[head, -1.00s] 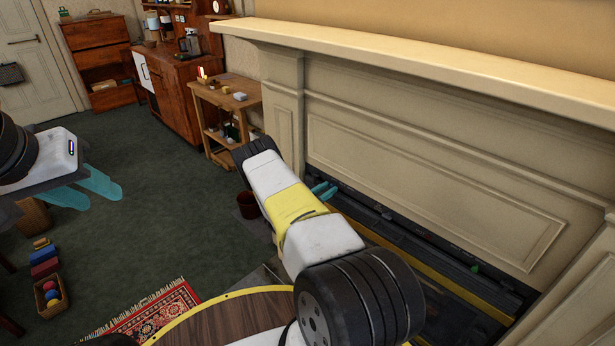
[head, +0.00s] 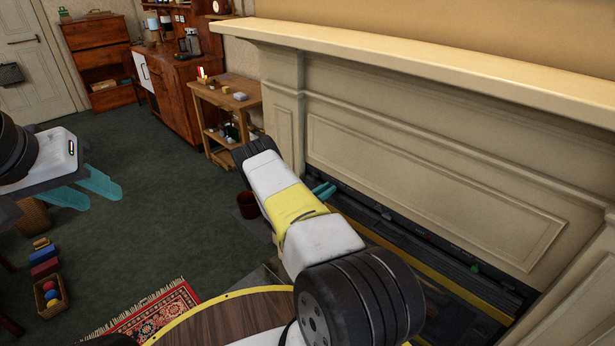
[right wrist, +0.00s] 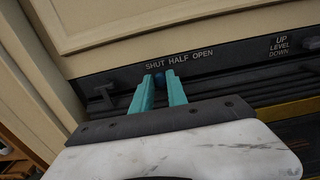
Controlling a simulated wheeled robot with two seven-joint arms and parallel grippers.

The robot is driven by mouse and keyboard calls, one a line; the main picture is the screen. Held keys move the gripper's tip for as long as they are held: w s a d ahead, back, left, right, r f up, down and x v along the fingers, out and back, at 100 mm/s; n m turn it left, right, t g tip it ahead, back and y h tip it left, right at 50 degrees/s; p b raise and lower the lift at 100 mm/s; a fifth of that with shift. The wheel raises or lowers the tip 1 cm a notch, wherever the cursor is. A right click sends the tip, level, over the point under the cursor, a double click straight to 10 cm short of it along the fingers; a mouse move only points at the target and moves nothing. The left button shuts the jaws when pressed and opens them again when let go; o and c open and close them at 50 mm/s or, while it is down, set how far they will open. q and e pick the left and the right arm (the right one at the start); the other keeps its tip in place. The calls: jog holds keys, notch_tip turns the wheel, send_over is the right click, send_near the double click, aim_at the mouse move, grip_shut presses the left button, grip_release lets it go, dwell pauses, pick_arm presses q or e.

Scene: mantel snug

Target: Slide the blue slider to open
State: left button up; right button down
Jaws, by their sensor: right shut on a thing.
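The blue slider (right wrist: 159,82) shows in the right wrist view as a small dark blue piece on the black strip under the cream panel. It sits below the printed words SHUT HALF OPEN, nearest the word SHUT. My right gripper (right wrist: 161,77) has its teal fingers on either side of the slider and is shut on it. In the head view the tips of my right gripper (head: 323,190) show at the strip, and my arm hides part of it. My left gripper (head: 90,187) is open and empty above the floor at the left.
A dark lever (right wrist: 103,94) stands left of the slider on the strip. An UP LEVEL DOWN label (right wrist: 280,45) is to the right. A green piece (head: 474,267) lies farther along the strip. The cream mantel (head: 430,60) overhangs. A round wooden table (head: 235,318) is below my right arm.

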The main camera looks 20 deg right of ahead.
dwell(0.6)
jog(key=s+d, duration=0.1)
jog(key=s, duration=0.1)
jog(key=s+d, duration=0.1)
jog(key=s, duration=0.1)
jog(key=s+d, duration=0.1)
jog(key=s, duration=0.2)
jog(key=c, duration=1.3)
grip_release()
jog(key=shift+a, duration=0.25)
send_near(350, 193)
jog(key=v, duration=0.3)
jog(key=shift+s+a+r, duration=0.1)
jog(key=shift+s+a, duration=0.1)
jog(key=shift+s, duration=0.05)
